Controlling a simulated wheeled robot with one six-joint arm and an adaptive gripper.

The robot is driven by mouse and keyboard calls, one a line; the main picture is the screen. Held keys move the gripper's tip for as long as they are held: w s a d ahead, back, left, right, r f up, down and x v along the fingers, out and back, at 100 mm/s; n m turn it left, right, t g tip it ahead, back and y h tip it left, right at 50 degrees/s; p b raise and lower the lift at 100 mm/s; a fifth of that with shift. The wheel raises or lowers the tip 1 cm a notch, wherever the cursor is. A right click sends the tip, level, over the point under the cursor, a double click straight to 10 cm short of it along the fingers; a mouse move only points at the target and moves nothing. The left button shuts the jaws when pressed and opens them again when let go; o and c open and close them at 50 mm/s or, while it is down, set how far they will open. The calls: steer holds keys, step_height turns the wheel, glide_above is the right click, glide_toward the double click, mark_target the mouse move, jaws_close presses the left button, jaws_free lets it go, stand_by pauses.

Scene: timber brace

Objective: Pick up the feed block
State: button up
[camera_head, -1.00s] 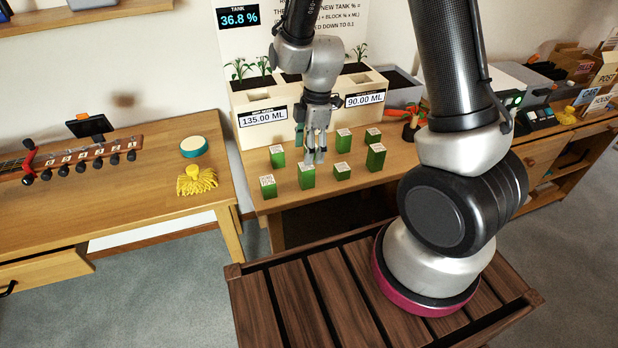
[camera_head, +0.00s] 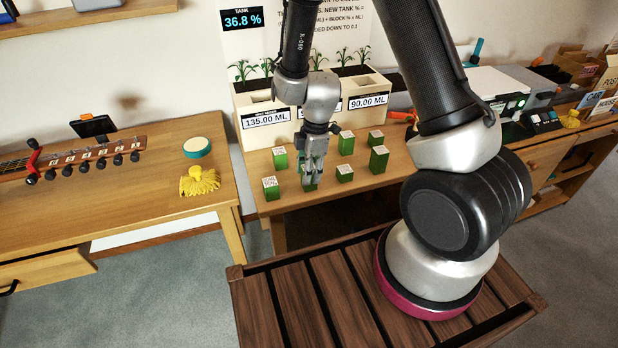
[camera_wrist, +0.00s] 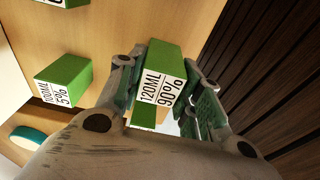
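The feed blocks are small green boxes with white printed tops, standing on the wooden table. One block (camera_wrist: 166,60), labelled 120ML 90%, stands between the fingers of my gripper (camera_wrist: 168,84) in the wrist view. The fingers are spread along its two sides, and a narrow gap shows by the right finger. In the head view my gripper (camera_head: 313,176) points down over this block (camera_head: 309,187) and mostly hides it. Another block (camera_wrist: 64,82), labelled 100ML 5%, stands to the left in the wrist view; its neighbour (camera_wrist: 66,3) is cut off at the top.
Several other green blocks stand close by, including one at the front left (camera_head: 271,189) and one at right (camera_head: 378,160). Behind them is a planter (camera_head: 300,131) with 135.00 ML and 90.00 ML labels. A screen (camera_head: 243,19) reads TANK 36.8 %.

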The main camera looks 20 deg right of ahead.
steer(key=c, duration=0.3)
steer(key=shift+c, duration=0.2)
